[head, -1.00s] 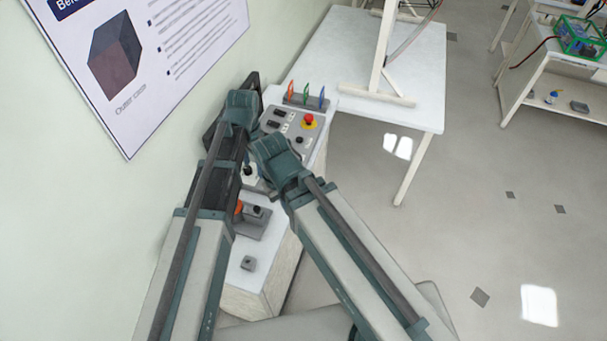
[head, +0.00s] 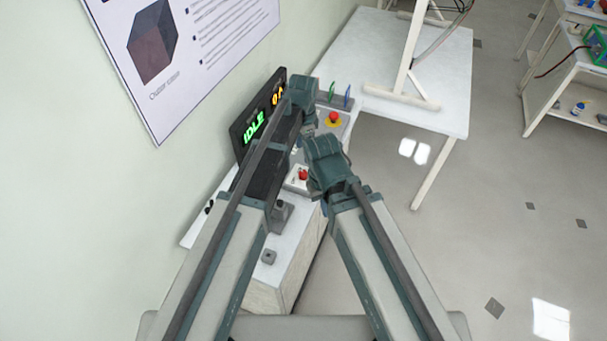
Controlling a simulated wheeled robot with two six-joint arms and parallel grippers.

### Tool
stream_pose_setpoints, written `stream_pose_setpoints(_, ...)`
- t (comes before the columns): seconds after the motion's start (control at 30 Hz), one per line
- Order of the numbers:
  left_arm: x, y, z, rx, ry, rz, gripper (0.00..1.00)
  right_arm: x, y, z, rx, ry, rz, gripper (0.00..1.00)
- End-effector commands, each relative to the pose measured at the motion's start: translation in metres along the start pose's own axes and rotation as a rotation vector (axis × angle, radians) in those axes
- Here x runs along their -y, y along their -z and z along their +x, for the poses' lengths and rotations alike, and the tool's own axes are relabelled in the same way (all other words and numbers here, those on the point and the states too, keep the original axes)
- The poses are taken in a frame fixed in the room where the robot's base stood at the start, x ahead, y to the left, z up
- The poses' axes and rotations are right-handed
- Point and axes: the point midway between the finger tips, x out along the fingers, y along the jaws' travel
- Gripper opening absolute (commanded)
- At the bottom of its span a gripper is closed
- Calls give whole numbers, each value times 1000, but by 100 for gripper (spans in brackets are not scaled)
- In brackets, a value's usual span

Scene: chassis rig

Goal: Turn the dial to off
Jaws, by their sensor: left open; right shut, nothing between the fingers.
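The control console (head: 292,240) stands against the wall, largely covered by my two arms. I cannot make out a dial for certain; much of the sloped panel is hidden under my grippers. My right gripper (head: 323,155) is shut and empty, lower and to the right, over the panel's front part. A dark-topped grey block (head: 281,213) shows between the arms.
A small white box with a red button (head: 302,175) sits beside my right gripper. Blue and green upright levers (head: 347,95) stand behind the panel.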

Motion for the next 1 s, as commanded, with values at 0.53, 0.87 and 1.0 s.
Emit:
stream_pose_setpoints(0.53, 0, 0, 85, 0, 0, 0, 69, 8, 5, 84, 0, 0, 2, 0)
stream_pose_setpoints(0.87, 0, 0, 115, 0, 0, 0, 69, 11, 7, 114, 0, 0, 2, 0)
stream_pose_setpoints(1.0, 0, 0, 115, 0, 0, 0, 69, 11, 7, 114, 0, 0, 2, 0)
